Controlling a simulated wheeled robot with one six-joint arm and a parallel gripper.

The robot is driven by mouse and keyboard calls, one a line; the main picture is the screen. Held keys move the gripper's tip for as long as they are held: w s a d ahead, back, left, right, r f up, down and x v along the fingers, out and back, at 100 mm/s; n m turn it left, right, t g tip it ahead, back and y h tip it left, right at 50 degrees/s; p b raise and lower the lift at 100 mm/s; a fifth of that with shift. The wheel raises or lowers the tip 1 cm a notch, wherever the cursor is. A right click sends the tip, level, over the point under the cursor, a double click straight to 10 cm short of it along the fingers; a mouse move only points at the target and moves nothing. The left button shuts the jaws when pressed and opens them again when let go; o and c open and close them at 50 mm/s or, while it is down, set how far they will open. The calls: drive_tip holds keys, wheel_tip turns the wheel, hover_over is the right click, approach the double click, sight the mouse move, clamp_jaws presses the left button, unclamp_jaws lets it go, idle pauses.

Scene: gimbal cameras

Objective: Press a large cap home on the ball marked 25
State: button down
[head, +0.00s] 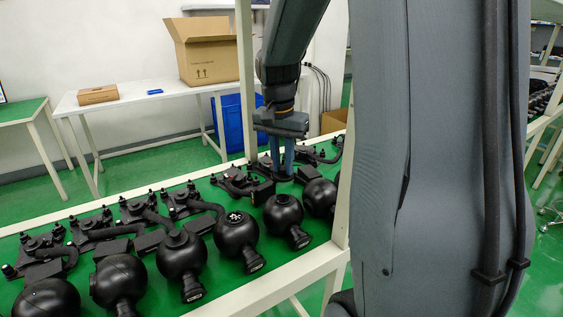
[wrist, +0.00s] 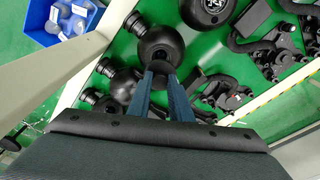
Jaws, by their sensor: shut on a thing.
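My gripper (head: 283,172) points down over the far side of the row of black balls in the head view. In the wrist view its two blue fingers (wrist: 165,80) are shut on a dark round piece, which looks like a black cap (wrist: 161,68); its outline is hard to make out. A black ball (wrist: 160,43) lies just beyond the fingertips there; I cannot tell whether the piece touches it. Another ball (head: 235,217) shows white marks on top, also seen in the wrist view (wrist: 212,8). I cannot read the number 25 on any ball.
Several black gimbal arms (head: 180,200) lie behind the balls on the green table. A pale post (head: 345,190) stands at its right end. A blue bin (wrist: 68,18) with pale round pieces shows in the wrist view. A cardboard box (head: 207,50) stands on the back table.

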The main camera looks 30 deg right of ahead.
sight(282, 175)
drive_tip(key=shift+s+a+p, duration=0.1)
drive_tip(key=shift+p, duration=0.2)
drive_tip(key=shift+f+b, duration=1.45)
drive_tip(key=shift+f, duration=1.45)
drive_tip(key=shift+p, duration=0.75)
drive_tip(key=shift+f+b, duration=0.35)
drive_tip(key=shift+f, duration=0.5)
drive_tip(key=c, duration=1.5)
unclamp_jaws()
drive_tip(key=shift+c, duration=0.2)
drive_tip(key=shift+r, duration=0.1)
drive_tip(key=r, duration=0.7)
drive_tip(key=shift+s+a+r+b, duration=0.25)
drive_tip(key=shift+a+r+b, duration=0.1)
drive_tip(key=shift+a+b, duration=0.05)
